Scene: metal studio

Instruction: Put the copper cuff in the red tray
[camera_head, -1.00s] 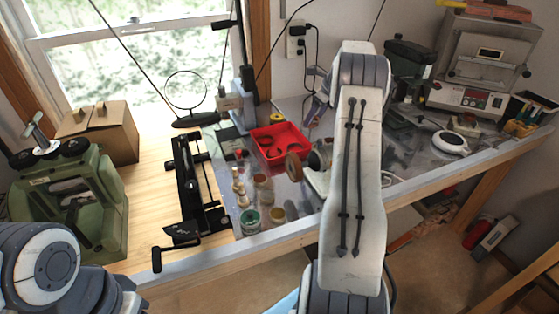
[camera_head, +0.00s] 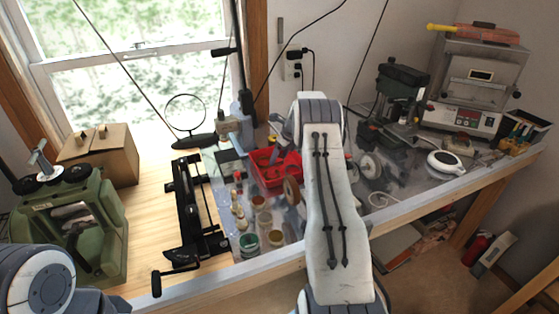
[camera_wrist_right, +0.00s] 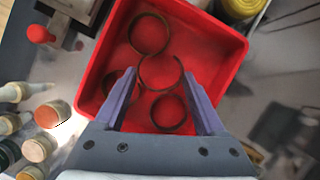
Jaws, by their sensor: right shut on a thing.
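The red tray (camera_head: 262,182) stands on the grey bench top, behind the small jars. In the right wrist view its rim (camera_wrist_right: 228,75) frames several thin, dark coppery cuffs. My right gripper (camera_wrist_right: 160,76) is over the tray, with its purple fingers either side of an open C-shaped copper cuff (camera_wrist_right: 178,64), and is shut on it. I cannot tell whether this cuff touches the tray floor. A round cuff (camera_wrist_right: 150,33) lies beyond it and another (camera_wrist_right: 168,112) nearer. A further one is partly hidden by the left finger. My left gripper is out of view.
Small jars (camera_head: 248,243) and bottles stand in front of the tray. A black tool (camera_head: 190,210) lies to the left. A drill press (camera_head: 398,95) and a small oven (camera_head: 480,80) stand back right.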

